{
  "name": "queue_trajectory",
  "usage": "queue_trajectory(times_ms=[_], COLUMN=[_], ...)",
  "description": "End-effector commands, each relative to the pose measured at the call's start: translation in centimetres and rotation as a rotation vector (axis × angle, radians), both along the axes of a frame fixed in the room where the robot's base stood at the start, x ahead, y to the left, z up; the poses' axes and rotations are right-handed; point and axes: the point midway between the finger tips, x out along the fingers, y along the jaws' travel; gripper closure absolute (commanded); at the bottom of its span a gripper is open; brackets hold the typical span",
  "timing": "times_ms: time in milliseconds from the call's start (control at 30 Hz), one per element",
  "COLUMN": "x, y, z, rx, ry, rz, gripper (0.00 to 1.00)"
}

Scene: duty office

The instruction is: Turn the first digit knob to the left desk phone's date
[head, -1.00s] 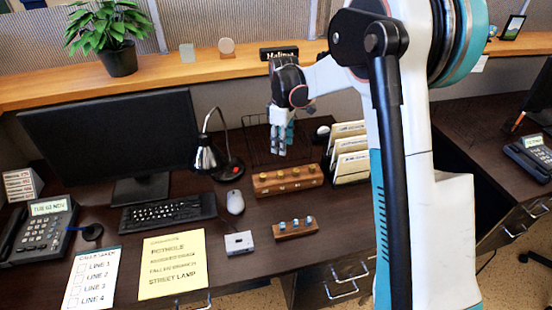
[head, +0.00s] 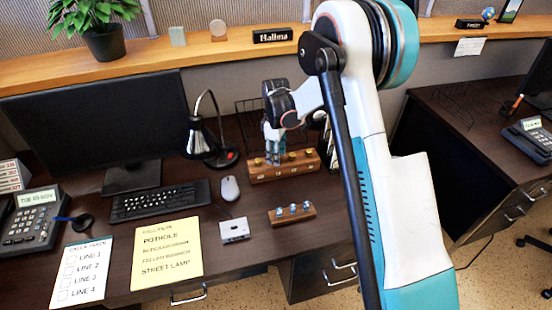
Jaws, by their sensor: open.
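The left desk phone (head: 34,222) stands at the left of the desk. Its small display seems to read "TUE 05 NOV", though the print is blurred. A wooden block (head: 266,180) with a row of brass knobs and small labels stands right of the lamp. A smaller wooden block (head: 293,217) with several pale-blue-topped knobs lies in front of it. Which knob is the first digit knob is not clear. My gripper (head: 274,158) points down at the brass-knob block, its open fingers near the middle knobs and hiding part of the row. Contact with a knob cannot be told.
A small grey box (head: 235,230), a mouse (head: 230,188) and a keyboard (head: 160,201) lie left of the blocks. A black lamp (head: 199,140) stands close to my gripper's left. A wire tray (head: 248,124) is behind. Another phone (head: 528,138) sits on the right desk.

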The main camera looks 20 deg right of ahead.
Motion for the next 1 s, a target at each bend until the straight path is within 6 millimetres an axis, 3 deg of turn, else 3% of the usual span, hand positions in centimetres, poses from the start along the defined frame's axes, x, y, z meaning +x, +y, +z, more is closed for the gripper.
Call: queue_trajectory(times_ms=[133, 433, 633, 1000], x=[0.03, 0.01, 0.01, 0.02], y=[0.01, 0.0, 0.0, 0.0], z=[-0.98, -1.09, -1.08, -1.07], rx=[0.0, 0.0, 0.0, 0.0], ry=[0.0, 0.0, 0.0, 0.0], rz=[0.0, 0.0, 0.0, -0.029], gripper=[0.6, 0.6, 1.0, 1.0])
